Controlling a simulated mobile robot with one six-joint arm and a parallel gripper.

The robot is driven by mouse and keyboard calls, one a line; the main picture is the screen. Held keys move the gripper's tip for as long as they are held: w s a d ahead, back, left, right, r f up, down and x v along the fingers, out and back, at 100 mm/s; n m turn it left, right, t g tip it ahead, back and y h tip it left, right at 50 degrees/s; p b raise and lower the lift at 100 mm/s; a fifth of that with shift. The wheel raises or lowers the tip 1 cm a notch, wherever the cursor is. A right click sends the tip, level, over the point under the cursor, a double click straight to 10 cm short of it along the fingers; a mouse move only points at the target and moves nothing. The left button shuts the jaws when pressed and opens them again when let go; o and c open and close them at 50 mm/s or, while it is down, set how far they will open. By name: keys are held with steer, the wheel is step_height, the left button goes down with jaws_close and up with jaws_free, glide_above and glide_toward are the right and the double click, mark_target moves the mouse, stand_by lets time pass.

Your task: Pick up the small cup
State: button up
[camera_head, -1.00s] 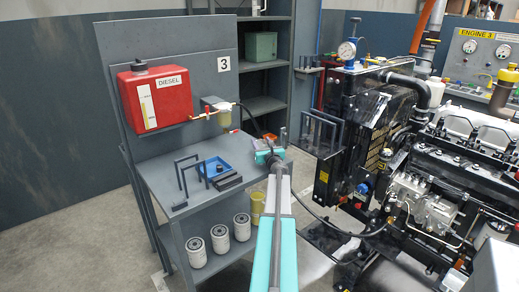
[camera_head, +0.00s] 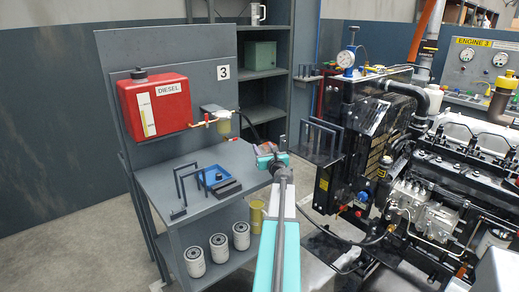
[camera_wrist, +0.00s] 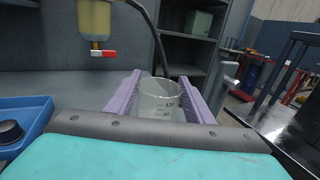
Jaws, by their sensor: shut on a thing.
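The small cup (camera_wrist: 160,97) is clear, with dark measuring marks on its side, and it stands upright in the wrist view. My gripper (camera_wrist: 162,92) has its two purple fingers on either side of the cup, closed on it. The gripper's teal body hides the cup's lower part. In the head view my gripper (camera_head: 267,151) is at the right end of the grey workbench (camera_head: 190,208); the cup is too small to make out there. I cannot tell whether the cup touches the bench.
A yellowish fuel filter bowl (camera_wrist: 94,20) with a red valve and a dark hose (camera_wrist: 153,35) are close by. A blue tray (camera_head: 216,178) lies on the bench to the left. The red diesel tank (camera_head: 155,105) hangs behind. The engine (camera_head: 430,170) stands at right.

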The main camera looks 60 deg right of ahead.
steer(key=r+b+v, duration=0.1)
steer(key=v, duration=0.9)
steer(key=shift+a, duration=0.35)
steer(key=shift+w, duration=0.1)
